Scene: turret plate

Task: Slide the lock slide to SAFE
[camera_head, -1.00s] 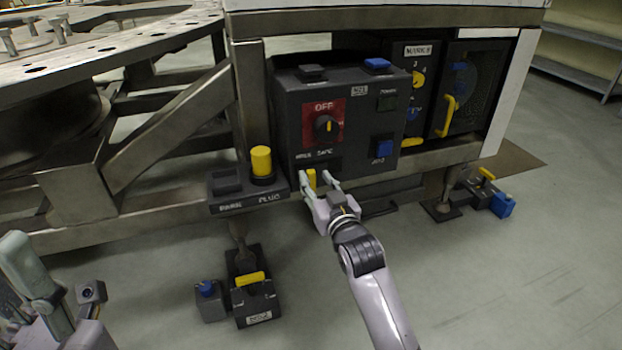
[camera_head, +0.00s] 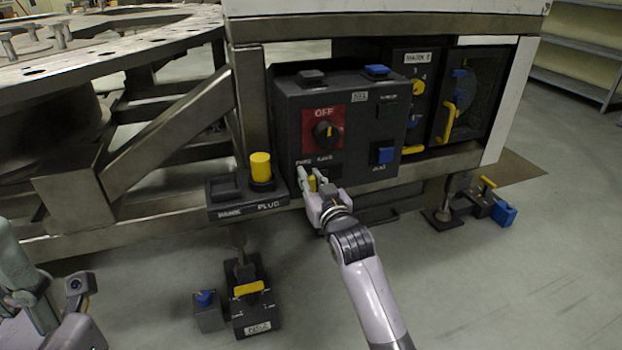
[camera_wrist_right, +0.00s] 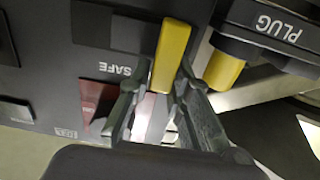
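The yellow lock slide (camera_head: 312,183) is on the lower front of the dark control box (camera_head: 290,115). It sits at the left end of its dark slot (camera_head: 335,171); the SAFE lettering is above the slot's right part. In the right wrist view, turned upside down, the yellow slide (camera_wrist_right: 171,55) stands between the fingertips, with the SAFE label to its left. My right gripper (camera_head: 311,180) is closed around the slide, a finger on each side. My left gripper (camera_head: 25,285) is at the lower left, away from the box; its fingertips are not clear.
A yellow plug (camera_head: 261,166) stands on a ledge left of the slide, close to my right gripper. The box carries a red-backed OFF knob (camera_head: 326,133) and a blue button (camera_head: 385,155). A metal frame (camera_head: 120,225) runs left.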

